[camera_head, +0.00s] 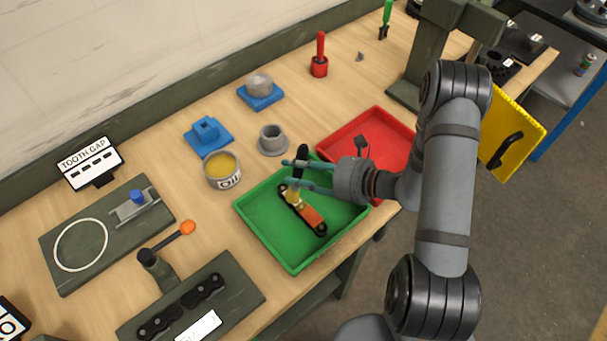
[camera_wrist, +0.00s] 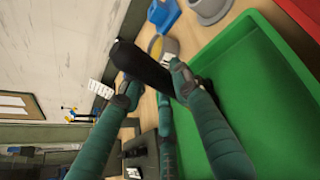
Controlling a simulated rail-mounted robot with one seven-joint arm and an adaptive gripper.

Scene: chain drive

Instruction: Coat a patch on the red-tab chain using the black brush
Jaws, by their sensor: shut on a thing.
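The red-tab chain (camera_head: 314,217), dark with an orange-red tab, lies in the green tray (camera_head: 261,237). My gripper (camera_head: 290,173) is above the tray's far left part, shut on the black brush (camera_head: 301,154). The brush's dark handle points up, and its tan lower end is down at the chain's upper end. I cannot tell whether the bristles touch the chain. In the wrist view the dark handle (camera_wrist: 143,64) lies between the fingertips; the bristles and chain are not visible there. The oil tin (camera_head: 222,170), holding yellow liquid, stands left of the tray.
A red tray (camera_head: 344,128) with a dark item (camera_head: 362,143) stands right of the green one. A grey cup (camera_head: 271,139) and blue blocks (camera_head: 208,136) are behind. The tooth-gap board (camera_head: 60,280) and a dark chain board (camera_head: 240,293) are on the left.

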